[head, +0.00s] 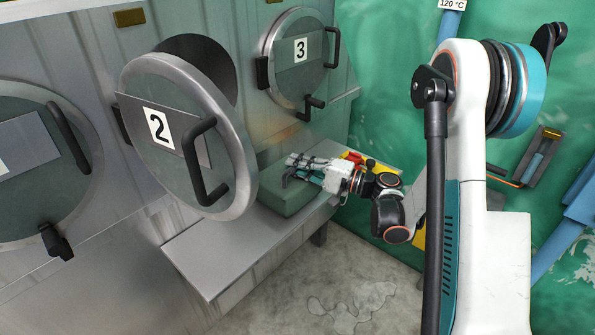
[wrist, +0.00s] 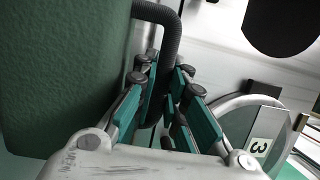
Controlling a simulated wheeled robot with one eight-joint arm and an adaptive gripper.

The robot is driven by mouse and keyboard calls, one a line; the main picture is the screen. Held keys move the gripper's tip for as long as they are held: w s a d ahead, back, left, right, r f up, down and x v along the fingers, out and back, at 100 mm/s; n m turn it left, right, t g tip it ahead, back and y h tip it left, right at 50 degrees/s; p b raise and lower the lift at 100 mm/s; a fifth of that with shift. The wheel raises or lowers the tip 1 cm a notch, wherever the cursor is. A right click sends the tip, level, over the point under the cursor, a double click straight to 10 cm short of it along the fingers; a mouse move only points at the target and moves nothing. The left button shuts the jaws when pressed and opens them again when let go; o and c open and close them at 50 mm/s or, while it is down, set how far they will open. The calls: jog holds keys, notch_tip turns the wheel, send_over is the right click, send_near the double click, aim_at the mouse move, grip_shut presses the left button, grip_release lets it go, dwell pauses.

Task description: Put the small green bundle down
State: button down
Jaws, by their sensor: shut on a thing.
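The small green bundle (head: 285,197) is a blocky green pack at the shelf below the drum doors, partly behind door 2. In the wrist view the bundle (wrist: 65,70) fills the left side, with a dark curved handle (wrist: 165,18) coming off it. My gripper (head: 297,165) is over the bundle's top in the head view. In the wrist view my gripper (wrist: 167,72) is shut on the handle, which runs between the fingers. I cannot tell whether the bundle's underside touches the shelf.
The metal shelf (head: 225,255) is bare at its near end. Drum door 2 (head: 185,140) stands open close to the bundle. Door 3 (head: 300,60) is beyond, and another round door (head: 40,165) is at left. A red and yellow object (head: 365,160) lies behind my gripper.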

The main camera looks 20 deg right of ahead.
jog(key=shift+f, duration=0.25)
jog(key=c, duration=1.6)
grip_release()
jog(key=shift+c, duration=0.2)
jog(key=p+v, duration=0.3)
jog(key=v, duration=0.9)
